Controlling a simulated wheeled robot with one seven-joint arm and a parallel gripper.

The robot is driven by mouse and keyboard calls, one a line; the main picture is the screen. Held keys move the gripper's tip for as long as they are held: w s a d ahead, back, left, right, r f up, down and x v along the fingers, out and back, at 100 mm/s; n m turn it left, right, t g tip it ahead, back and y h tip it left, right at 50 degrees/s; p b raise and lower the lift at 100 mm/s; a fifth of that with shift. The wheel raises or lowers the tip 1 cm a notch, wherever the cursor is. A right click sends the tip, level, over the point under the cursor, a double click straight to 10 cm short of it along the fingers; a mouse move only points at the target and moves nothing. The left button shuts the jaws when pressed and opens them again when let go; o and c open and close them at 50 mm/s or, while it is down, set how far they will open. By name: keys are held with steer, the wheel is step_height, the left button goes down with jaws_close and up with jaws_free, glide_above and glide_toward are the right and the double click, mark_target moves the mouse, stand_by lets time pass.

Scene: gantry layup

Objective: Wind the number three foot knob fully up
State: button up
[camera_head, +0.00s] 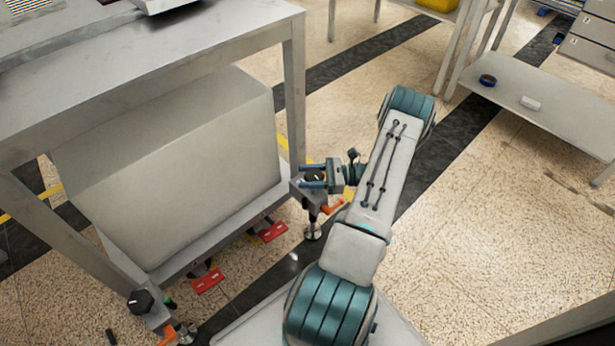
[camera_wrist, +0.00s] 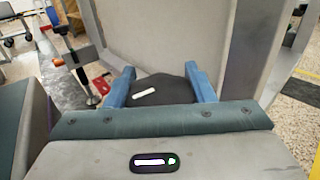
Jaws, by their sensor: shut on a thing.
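A black foot knob (camera_head: 314,176) stands on a corner bracket at the right end of the grey bench frame. My gripper (camera_head: 307,177) reaches it from the right, with its two blue fingers on either side of it. In the wrist view the dark knob (camera_wrist: 172,94), with a white mark on top, sits between the fingers. My gripper is shut on it. Below the bracket the levelling foot (camera_head: 312,232) shows a thin stem and a round pad near the floor. I cannot read a number on the knob.
Orange levers (camera_head: 333,207) stick out near the foot. Red pedals (camera_head: 272,232) lie along the lower frame. Another black knob (camera_head: 141,301) is at the near left corner. A grey box (camera_head: 180,165) fills the frame. A low shelf (camera_head: 530,98) stands right; floor between is open.

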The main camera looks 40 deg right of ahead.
steer(key=o, duration=1)
steer(key=shift+d, duration=0.1)
steer(key=p+v, duration=0.2)
steer(key=v, duration=1.1)
steer(key=shift+s+d+p, duration=0.25)
steer(key=shift+s+p, duration=0.05)
steer(key=shift+p, duration=0.1)
